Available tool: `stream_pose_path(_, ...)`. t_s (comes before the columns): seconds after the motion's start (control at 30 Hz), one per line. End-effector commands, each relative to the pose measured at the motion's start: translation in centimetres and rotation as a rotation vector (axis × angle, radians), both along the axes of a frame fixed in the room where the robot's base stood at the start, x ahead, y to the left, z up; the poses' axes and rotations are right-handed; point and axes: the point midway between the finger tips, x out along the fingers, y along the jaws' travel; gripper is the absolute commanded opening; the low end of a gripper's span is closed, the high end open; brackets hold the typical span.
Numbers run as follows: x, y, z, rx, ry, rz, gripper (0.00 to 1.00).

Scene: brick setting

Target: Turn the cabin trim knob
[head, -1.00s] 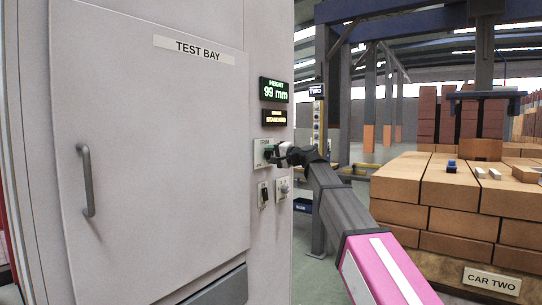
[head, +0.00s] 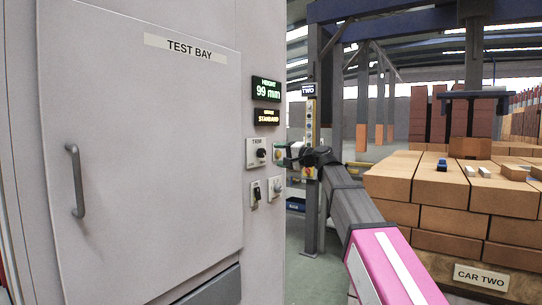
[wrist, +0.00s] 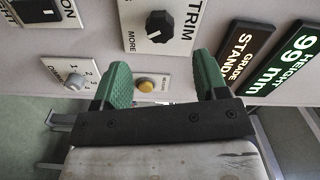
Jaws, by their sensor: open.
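The trim knob (head: 261,153) is a black knob on a white plate marked TRIM, on the side of the grey cabin. In the wrist view the black knob (wrist: 160,26) shows near the top, with a white pointer line and the word MORE beside it. My gripper (head: 290,156) is just right of the knob plate in the head view. In the wrist view my gripper (wrist: 163,78) is open and empty. Its two green fingers are spread to either side of the knob's line, and a gap lies between the fingertips and the knob.
A green height display (head: 266,90) reads 99 mm, above a grade display (head: 267,117) reading STANDARD. Below the knob are a black switch (head: 256,195) and a numbered selector (head: 275,188). A yellow button (wrist: 147,83) shows between my fingers. Stacked bricks (head: 440,190) stand at right.

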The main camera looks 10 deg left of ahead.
Motion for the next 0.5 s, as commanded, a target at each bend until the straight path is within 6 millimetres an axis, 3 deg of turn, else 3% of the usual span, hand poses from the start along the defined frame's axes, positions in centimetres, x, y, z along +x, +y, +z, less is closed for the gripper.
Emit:
stream_pose_path(0.2,-0.9,-2.0,0.0,0.0,0.0,0.0,0.67)
stream_pose_path(0.5,-0.9,-2.2,0.0,0.0,0.0,0.001,0.67)
